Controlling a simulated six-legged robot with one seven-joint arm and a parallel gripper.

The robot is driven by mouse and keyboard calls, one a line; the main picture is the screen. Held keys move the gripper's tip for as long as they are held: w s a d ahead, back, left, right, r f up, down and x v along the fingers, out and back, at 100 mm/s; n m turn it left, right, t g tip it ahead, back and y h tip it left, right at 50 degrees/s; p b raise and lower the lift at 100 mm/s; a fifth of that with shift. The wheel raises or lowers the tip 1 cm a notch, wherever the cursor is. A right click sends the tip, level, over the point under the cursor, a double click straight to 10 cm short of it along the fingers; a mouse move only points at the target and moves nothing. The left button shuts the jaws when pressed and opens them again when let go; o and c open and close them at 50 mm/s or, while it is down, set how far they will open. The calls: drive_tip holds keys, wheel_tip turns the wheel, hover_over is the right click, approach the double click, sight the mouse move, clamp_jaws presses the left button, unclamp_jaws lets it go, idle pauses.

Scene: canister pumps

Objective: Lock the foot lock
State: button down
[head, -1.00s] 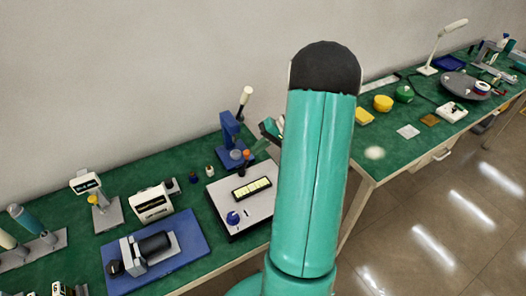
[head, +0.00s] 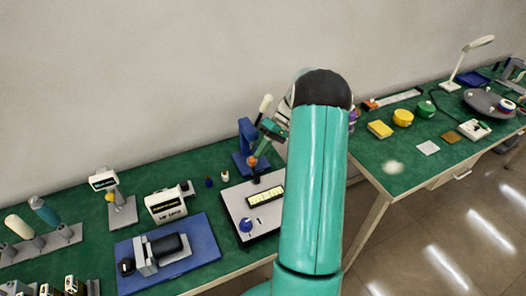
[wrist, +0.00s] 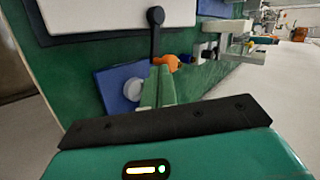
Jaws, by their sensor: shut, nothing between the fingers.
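A black lever (wrist: 155,32) with an orange tip (wrist: 172,62) stands at the edge of a white-topped unit, large in the wrist view. In the head view the orange tip (head: 252,161) shows at the rear left corner of that white unit (head: 232,197). I cannot tell for sure that this lever is the foot lock. My gripper (wrist: 158,72) has its green fingers together and empty, close beside the orange tip; contact cannot be told. In the head view my gripper (head: 262,143) is partly hidden by my arm, above the white unit's rear edge.
A blue stand (head: 247,140) with a pale handle rises just behind the lever; its blue foot (wrist: 108,82) shows in the wrist view. A blue tray (head: 205,247) and a white counter box (head: 166,204) stand left. A second green table (head: 380,160) lies right.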

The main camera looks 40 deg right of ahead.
drive_tip(key=shift+w, duration=0.1)
idle(0.4)
drive_tip(key=v, duration=1.3)
drive_tip(key=shift+d+r, duration=0.25)
drive_tip(key=shift+d, duration=0.05)
